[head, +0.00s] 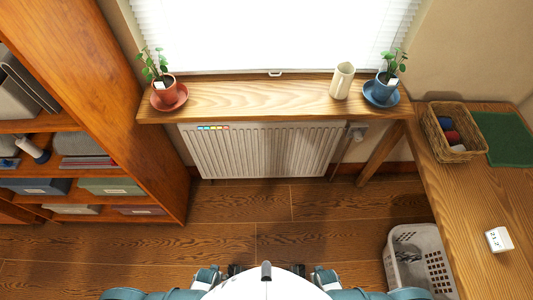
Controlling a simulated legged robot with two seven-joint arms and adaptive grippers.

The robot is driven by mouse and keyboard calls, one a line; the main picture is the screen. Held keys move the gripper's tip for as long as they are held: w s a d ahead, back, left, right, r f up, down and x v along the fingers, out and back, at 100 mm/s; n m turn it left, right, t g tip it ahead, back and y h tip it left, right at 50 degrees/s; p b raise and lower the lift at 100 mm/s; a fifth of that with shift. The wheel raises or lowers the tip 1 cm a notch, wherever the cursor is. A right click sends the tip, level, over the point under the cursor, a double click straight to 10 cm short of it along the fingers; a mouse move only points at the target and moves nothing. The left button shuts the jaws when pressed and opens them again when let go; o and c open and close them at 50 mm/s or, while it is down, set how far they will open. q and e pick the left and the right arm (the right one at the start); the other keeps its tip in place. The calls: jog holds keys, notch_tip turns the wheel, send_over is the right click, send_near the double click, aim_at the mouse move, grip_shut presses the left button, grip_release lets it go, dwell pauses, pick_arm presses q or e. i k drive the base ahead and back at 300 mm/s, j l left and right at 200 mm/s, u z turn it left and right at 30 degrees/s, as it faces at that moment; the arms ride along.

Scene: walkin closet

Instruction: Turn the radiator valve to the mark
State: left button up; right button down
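The radiator (262,150) is white and ribbed and hangs under the wooden window sill. The radiator valve (356,131) is a small grey-white piece at its upper right end, with a pipe running down from it. Its dial and any mark are too small to read. A strip of coloured patches (213,127) sits on the radiator's upper left. My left gripper (234,270) and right gripper (300,270) are low at the bottom middle, close to my body and far from the valve. Only small dark tips show, so their opening is unclear.
The sill (240,98) overhangs the radiator and carries two potted plants and a cream jug (342,80). A desk (468,205) at right holds a yarn basket (450,130) and a white display (498,239). A laundry basket (437,240) stands on the floor. The floor before the radiator is clear.

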aim_at(358, 135)
jog(key=z, duration=0.9)
